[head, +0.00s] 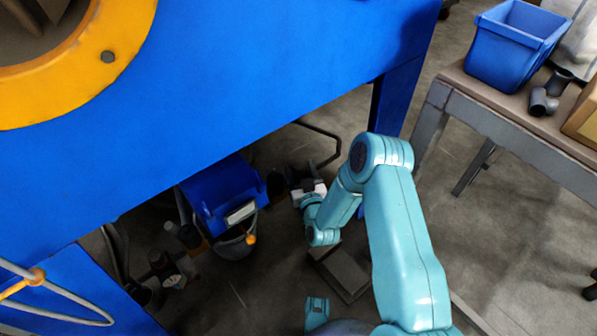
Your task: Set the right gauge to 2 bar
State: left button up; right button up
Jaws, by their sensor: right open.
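My right arm is teal and reaches down under the blue machine. My right gripper (303,180) is small in view, at the end of that arm, and is open. A dark rounded part (277,186) lies just left of it; I cannot tell whether they touch. A small pale dial like a gauge (173,281) shows low at left among dark fittings, well apart from the gripper. Its reading is too small to make out. I cannot tell which fitting is the right gauge; it may be hidden. My left gripper is not in view.
The blue machine body (230,85) overhangs the upper left, with a yellow ring (75,70). A blue unit (222,195) sits beneath it. A table (490,105) with a blue bin (510,45) stands at right. Concrete floor (520,250) is open at lower right.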

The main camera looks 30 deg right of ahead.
jog(key=shift+x, duration=0.85)
jog(key=c, duration=0.9)
jog(key=shift+y, duration=0.3)
jog(key=n+t+y, duration=0.1)
jog(key=n+y, duration=0.1)
jog(key=y, duration=0.1)
jog(key=shift+d+r+n+y, duration=0.1)
jog(key=shift+n+y, duration=1.9)
jog(key=shift+y, duration=1)
